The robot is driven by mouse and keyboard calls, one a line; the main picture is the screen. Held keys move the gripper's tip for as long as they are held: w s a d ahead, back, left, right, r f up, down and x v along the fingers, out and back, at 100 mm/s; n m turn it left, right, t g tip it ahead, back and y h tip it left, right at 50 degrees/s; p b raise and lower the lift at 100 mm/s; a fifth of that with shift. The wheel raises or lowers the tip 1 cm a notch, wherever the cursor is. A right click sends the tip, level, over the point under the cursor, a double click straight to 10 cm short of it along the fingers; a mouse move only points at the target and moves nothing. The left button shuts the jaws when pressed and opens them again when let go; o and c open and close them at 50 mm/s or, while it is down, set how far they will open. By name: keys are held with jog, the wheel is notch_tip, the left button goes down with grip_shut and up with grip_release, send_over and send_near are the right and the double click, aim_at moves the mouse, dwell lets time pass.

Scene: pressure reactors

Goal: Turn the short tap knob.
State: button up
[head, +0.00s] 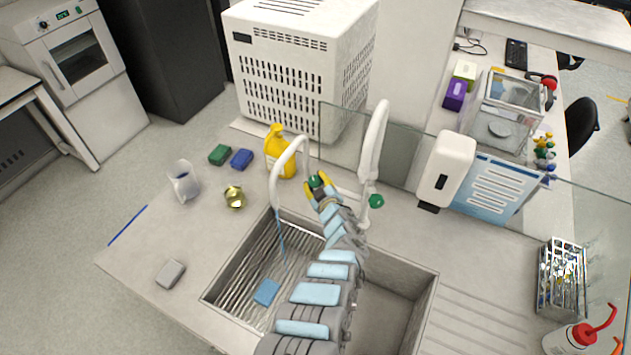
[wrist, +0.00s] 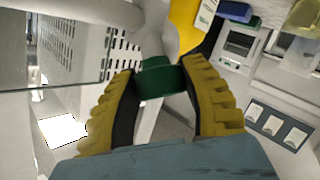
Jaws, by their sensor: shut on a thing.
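A short white curved tap (head: 290,152) stands at the back of the sink, left of a taller white tap (head: 375,140). The green short tap knob (head: 316,181) sits beside the short tap, between the yellow fingers of my gripper (head: 318,184). In the wrist view the green knob (wrist: 158,82) is pinched between both yellow fingers of my gripper (wrist: 160,90), which is shut on it. A thin blue stream hangs from the short tap's spout into the sink. The taller tap has its own green knob (head: 376,201), apart from my gripper.
The metal sink (head: 212,298) holds a blue sponge (head: 266,292). A yellow bottle (head: 275,158) stands close behind the short tap. A glass panel (head: 400,163) runs behind the taps. A beaker (head: 184,181), sponges and a brass-coloured piece (head: 234,197) are on the left counter.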

jog(key=shift+n+g+y, duration=0.3)
jog(key=shift+n, duration=0.2)
dwell(0.5)
jog(key=o, duration=1.2)
jog(key=shift+s, duration=0.1)
jog(key=v, duration=1.1)
jog(key=shift+s+d+r, duration=0.15)
jog(key=shift+s+r, duration=0.05)
jog(key=shift+s, duration=0.1)
